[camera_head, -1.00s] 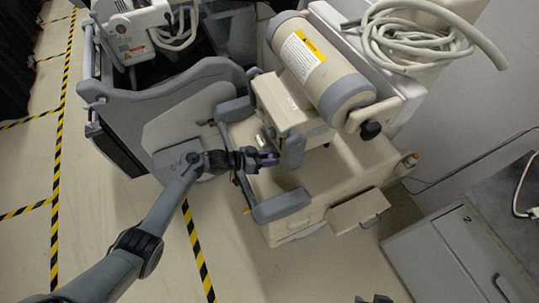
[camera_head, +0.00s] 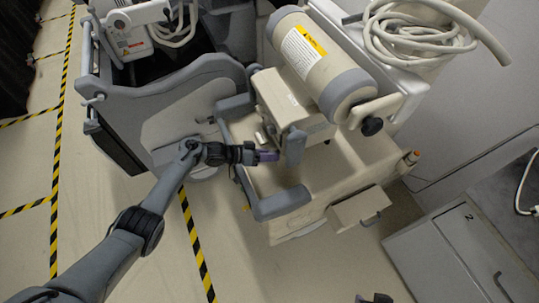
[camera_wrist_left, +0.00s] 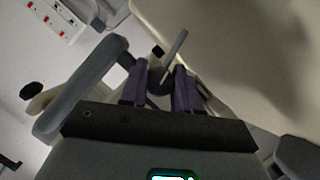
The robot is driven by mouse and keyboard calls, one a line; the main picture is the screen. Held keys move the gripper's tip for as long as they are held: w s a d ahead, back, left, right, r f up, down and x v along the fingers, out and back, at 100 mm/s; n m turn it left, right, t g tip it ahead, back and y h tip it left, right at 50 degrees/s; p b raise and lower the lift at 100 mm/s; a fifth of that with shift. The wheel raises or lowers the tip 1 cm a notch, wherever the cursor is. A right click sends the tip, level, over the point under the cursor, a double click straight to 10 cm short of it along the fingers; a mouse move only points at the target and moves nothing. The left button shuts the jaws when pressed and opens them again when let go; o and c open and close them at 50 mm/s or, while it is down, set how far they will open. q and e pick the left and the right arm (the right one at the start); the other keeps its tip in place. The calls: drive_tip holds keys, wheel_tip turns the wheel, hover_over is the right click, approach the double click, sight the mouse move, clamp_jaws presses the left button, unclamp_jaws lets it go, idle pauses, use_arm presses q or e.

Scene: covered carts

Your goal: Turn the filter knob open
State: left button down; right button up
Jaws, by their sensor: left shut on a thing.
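My left gripper (camera_head: 268,156) reaches in from the left to the cream cart with grey handles. Its purple fingers are at the front of the cart's box-like housing (camera_head: 295,103), beside an upright grey handle. In the left wrist view, the gripper (camera_wrist_left: 160,92) is shut on a small dark round knob (camera_wrist_left: 157,80), which I take for the filter knob. A thin grey lever (camera_wrist_left: 177,47) sticks up next to the knob, slanting up to the right. The knob is hidden by the fingers in the head view.
A cream cylinder (camera_head: 325,68) with a yellow label lies above the housing. A black knob (camera_head: 372,127) sits at its lower end. A drawer (camera_head: 358,211) sticks out at the right. Open floor lies left.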

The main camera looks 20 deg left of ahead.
use_arm(q)
drive_tip(key=c, duration=0.8)
unclamp_jaws()
drive_tip(key=p+v, duration=0.2)
drive_tip(key=v, duration=0.8)
drive_tip(key=shift+s+a+r, duration=0.15)
drive_tip(key=shift+s+a, duration=0.05)
drive_tip(key=shift+a, duration=0.1)
drive_tip(key=shift+a, duration=0.1)
